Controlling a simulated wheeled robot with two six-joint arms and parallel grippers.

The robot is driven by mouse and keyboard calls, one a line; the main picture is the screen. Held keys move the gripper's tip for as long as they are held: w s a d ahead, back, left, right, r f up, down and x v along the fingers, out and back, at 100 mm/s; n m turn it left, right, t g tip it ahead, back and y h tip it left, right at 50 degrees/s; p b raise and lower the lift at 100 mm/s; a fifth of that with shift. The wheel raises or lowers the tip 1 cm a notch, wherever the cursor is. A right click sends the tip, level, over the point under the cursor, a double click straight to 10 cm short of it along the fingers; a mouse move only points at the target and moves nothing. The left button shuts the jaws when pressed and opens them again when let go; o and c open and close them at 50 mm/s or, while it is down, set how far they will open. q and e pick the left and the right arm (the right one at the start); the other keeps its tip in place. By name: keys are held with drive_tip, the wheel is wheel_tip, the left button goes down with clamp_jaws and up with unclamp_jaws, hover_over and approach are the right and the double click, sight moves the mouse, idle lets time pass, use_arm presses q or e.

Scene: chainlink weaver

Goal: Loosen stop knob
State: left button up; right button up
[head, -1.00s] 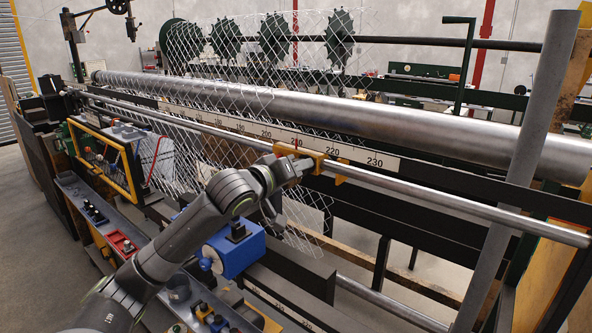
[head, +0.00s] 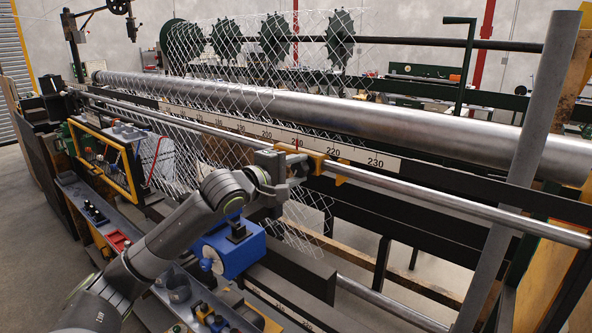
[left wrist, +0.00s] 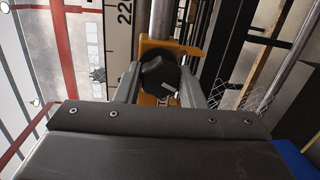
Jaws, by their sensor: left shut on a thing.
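The yellow stop (head: 315,160) sits on the long steel rail beside the numbered scale, near the 210 and 220 marks. It also shows in the left wrist view (left wrist: 190,47). Its black lobed stop knob (left wrist: 158,76) faces the left wrist camera, between my two grey fingers. My left gripper (head: 295,172) is shut on the knob, with one finger on each side (left wrist: 165,88). In the head view the gripper hides the knob. How far the knob is turned cannot be told. My right gripper is in neither view.
The steel rail (head: 440,200) runs along the machine below the thick roller (head: 400,122). Wire mesh (head: 305,215) hangs behind and below my left gripper. A blue box (head: 238,252) stands under my left arm. A grey upright post (head: 520,170) stands at right.

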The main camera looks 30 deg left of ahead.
use_arm(q)
drive_tip(key=n, duration=0.5)
drive_tip(key=shift+f+h, duration=0.1)
drive_tip(key=shift+h, duration=0.2)
drive_tip(key=shift+n+t, duration=0.5)
drive_tip(key=shift+n, duration=1.9)
drive_tip(key=o, duration=1)
drive_tip(key=shift+w, duration=0.1)
drive_tip(key=shift+c, duration=0.2)
